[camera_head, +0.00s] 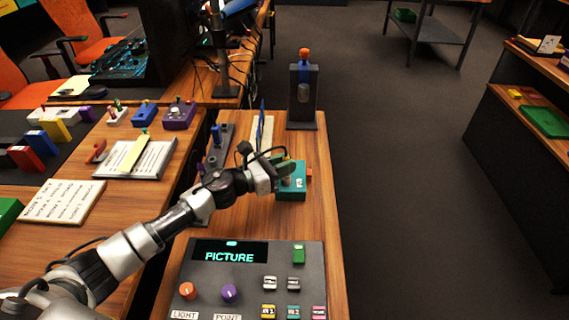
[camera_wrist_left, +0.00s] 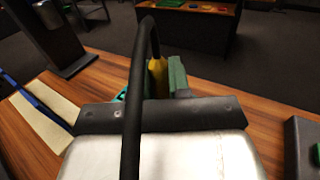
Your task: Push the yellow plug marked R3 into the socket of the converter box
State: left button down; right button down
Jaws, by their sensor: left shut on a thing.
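My left gripper (camera_head: 280,172) reaches in from the left and its fingertips are at the top of the teal converter box (camera_head: 292,190). In the left wrist view a yellow plug (camera_wrist_left: 158,77) stands between the fingers, partly hidden behind a black cable; the gripper is shut on it. A green-teal piece (camera_wrist_left: 178,76) shows just right of the plug. The gripper covers the plug and the socket in the head view, so I cannot tell how deep the plug sits. The R3 mark is not readable. My right gripper is not in view.
A grey control panel (camera_head: 250,262) with a "PICTURE" display, knobs and buttons lies in front. A dark stand (camera_head: 303,95) with an orange top is behind the box. A strip with a blue item (camera_head: 261,125) stands behind the gripper. Bare wood lies around the box.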

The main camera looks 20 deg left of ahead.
pick_arm(q)
jog(key=shift+f, duration=0.2)
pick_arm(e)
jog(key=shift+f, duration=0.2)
pick_arm(q)
jog(key=c, duration=1)
grip_release()
jog(key=shift+r, duration=0.1)
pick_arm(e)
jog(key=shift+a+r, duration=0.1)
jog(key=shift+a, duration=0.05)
pick_arm(q)
jog(key=shift+s+a, duration=0.25)
jog(key=b+v, duration=0.2)
jog(key=v, duration=0.8)
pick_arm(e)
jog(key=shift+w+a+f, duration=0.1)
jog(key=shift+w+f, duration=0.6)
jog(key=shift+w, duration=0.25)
